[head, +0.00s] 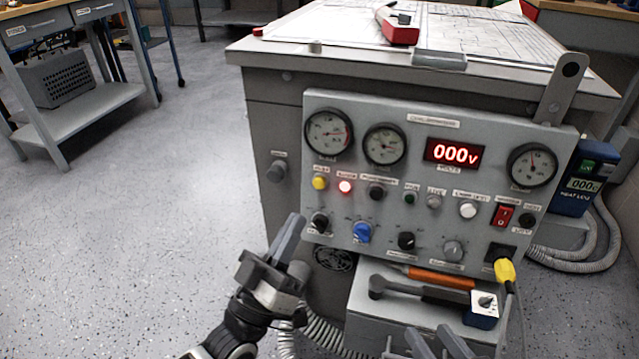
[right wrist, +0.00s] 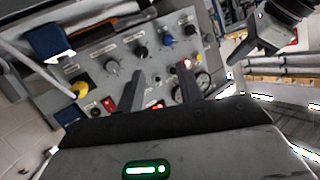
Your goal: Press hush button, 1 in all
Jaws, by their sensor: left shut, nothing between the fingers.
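The grey control panel (head: 400,215) faces me on the front of a bench cabinet. Its button row includes a yellow button (head: 320,182), a lit red lamp or button (head: 345,186), a black one (head: 376,191), a green one (head: 410,197) and a white one (head: 468,210). The labels are too small to tell surely which is the hush button. My left gripper (head: 291,236) is shut and empty, just in front of the panel's lower left corner. My right gripper (head: 438,340) is low in front; in the right wrist view its fingers (right wrist: 161,88) stand apart with nothing between them.
A red display (head: 454,153) reads 000. A blue knob (head: 362,232), a red switch (head: 503,214) and a yellow plug (head: 504,270) sit low on the panel. A shelf below holds a hammer (head: 420,291) and an orange-handled tool (head: 440,277). The floor at left is clear.

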